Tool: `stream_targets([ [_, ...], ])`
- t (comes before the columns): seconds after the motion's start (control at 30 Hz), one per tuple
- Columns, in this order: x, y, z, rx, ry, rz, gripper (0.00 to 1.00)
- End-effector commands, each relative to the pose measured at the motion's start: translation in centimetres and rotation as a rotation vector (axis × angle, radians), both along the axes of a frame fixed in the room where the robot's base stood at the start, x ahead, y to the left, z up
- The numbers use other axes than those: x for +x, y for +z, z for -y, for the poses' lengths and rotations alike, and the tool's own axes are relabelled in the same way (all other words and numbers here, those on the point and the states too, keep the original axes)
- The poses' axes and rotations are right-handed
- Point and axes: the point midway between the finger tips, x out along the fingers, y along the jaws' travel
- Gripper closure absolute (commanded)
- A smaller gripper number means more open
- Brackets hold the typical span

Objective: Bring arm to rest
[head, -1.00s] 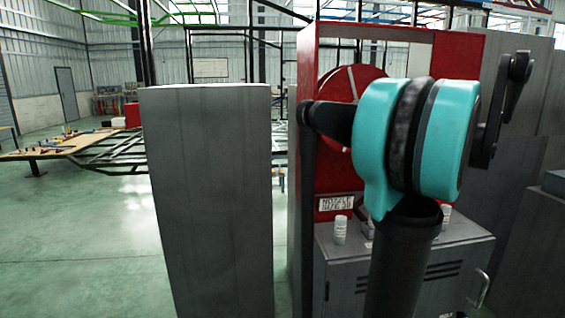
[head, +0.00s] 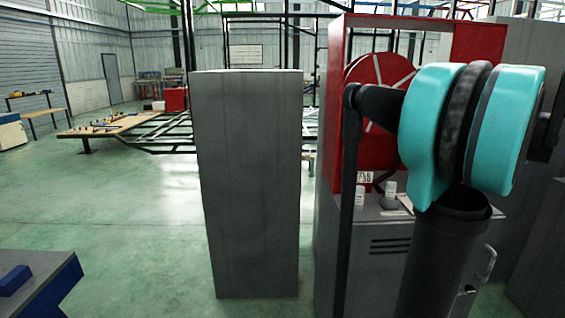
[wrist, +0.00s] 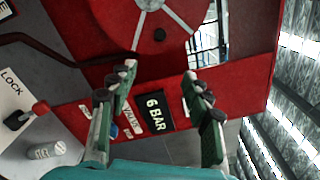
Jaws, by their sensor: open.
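My gripper (wrist: 160,76) shows in the wrist view with its two green-and-grey fingers spread apart and nothing between them. Behind the fingers is a red panel (wrist: 245,85) with a black "6 BAR" label (wrist: 158,110). In the head view my arm, with teal joint covers, stands at the right in front of a red cabinet frame (head: 490,42). The gripper itself cannot be made out in the head view. How far the fingers are from the panel is hard to tell.
A red reel (head: 372,75) with pale spokes is in the frame. White bottles (head: 360,195) stand on a grey cabinet (head: 385,270). A tall grey block (head: 247,180) stands left of it. A blue bench (head: 40,275) is at lower left. Green floor between is open.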

Motion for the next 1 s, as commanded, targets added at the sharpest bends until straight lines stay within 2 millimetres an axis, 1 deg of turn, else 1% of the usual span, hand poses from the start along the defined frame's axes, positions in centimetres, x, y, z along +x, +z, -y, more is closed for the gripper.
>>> stream_targets([
  [0.03, 0.2, -0.5, -0.8, -0.013, 0.013, -0.01, 0.51],
  [0.17, 0.5, -1.7, -2.2, -0.044, 0.037, -0.034, 0.51],
  [0.3, 0.8, -3.3, -4.3, -0.087, 0.07, -0.067, 0.51],
  [0.47, 1.1, -6.0, -7.6, -0.16, 0.128, -0.119, 0.51],
  [0.57, 1.2, -8.0, -10.1, -0.219, 0.172, -0.158, 0.51],
  [0.67, 1.0, -10.8, -13.3, -0.294, 0.232, -0.206, 0.51],
  [0.77, 0.4, -14.4, -17.3, -0.399, 0.312, -0.266, 0.51],
  [0.8, -0.1, -16.2, -19.2, -0.451, 0.353, -0.294, 0.51],
  [0.87, -1.1, -19.2, -22.0, -0.538, 0.416, -0.339, 0.51],
  [0.9, -2.0, -21.1, -23.9, -0.599, 0.461, -0.367, 0.51],
  [0.97, -3.5, -24.1, -26.5, -0.693, 0.53, -0.408, 0.51],
  [1.0, -4.6, -26.0, -28.1, -0.757, 0.575, -0.435, 0.51],
])
